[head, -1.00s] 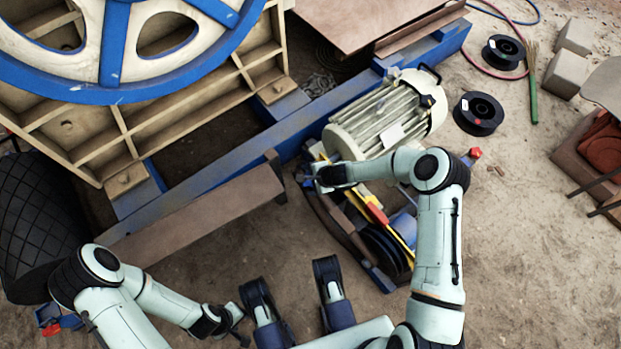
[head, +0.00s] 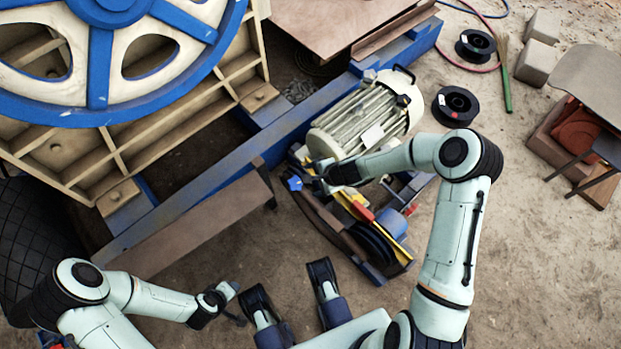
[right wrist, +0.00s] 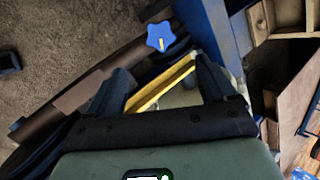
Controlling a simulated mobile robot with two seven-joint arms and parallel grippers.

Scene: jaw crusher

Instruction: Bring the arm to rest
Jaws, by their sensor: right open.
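My right arm reaches to the motor-drive area in the head view. Its gripper (head: 318,176) is beside the near end of the cream ribbed motor (head: 365,118). In the right wrist view the right gripper (right wrist: 165,80) is open, its two dark fingers apart. A yellow bar (right wrist: 160,86) shows between and beyond the fingers; I cannot tell if they touch it. A blue star-shaped knob (right wrist: 160,37) lies just past the fingertips and also shows in the head view (head: 293,183). My left gripper (head: 228,300) hangs low at the left over bare ground, its jaws too small to judge.
The crusher's big blue-and-cream flywheel (head: 100,45) and blue frame beam (head: 215,165) fill the upper left. A brown beam (head: 195,228) lies before it. Black spools (head: 455,105) and grey blocks (head: 537,62) sit upper right. Open ground (head: 545,270) lies at lower right.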

